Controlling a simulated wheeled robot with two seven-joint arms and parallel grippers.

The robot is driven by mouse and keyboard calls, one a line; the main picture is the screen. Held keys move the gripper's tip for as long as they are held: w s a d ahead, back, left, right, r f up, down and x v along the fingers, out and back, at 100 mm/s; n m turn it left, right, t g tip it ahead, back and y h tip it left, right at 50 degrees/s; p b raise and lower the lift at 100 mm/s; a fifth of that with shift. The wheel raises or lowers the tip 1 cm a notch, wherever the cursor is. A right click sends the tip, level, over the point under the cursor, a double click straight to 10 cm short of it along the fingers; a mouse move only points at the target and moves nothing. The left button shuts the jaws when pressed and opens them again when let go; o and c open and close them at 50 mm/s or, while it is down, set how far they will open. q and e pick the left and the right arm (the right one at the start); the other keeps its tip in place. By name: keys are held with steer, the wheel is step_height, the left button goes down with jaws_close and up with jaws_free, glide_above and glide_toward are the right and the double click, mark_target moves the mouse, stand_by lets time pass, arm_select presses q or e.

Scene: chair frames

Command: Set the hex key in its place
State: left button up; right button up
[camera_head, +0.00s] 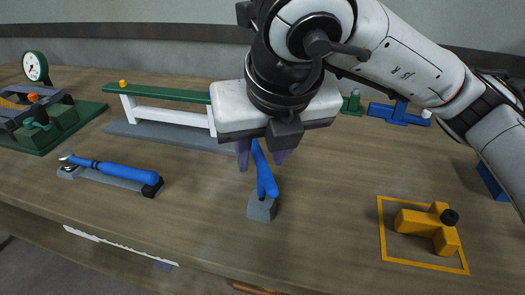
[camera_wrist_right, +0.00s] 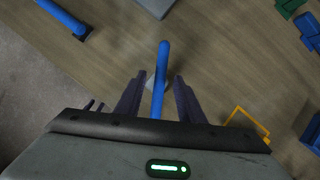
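A blue hex key (camera_head: 266,178) stands tilted with its lower end at a small grey block (camera_head: 262,209) near the middle of the table. It also shows as a blue bar (camera_wrist_right: 160,75) in the right wrist view. My right gripper (camera_head: 262,160) is right above the block and points down. Its fingers (camera_wrist_right: 157,98) are open on either side of the blue bar, with a gap visible on both sides. The gripper hides the upper part of the key in the head view. My left gripper is not in view.
A blue-handled tool (camera_head: 115,172) lies on a grey holder at left. Behind it stands a white frame with a green top (camera_head: 160,93). A yellow clamp (camera_head: 428,226) sits inside a yellow outline at right. A green fixture with a dial (camera_head: 38,68) is far left.

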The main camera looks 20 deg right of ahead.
steer(key=p+v, duration=0.2)
steer(key=v, duration=0.8)
steer(key=shift+s+r, duration=0.1)
steer(key=shift+s, duration=0.05)
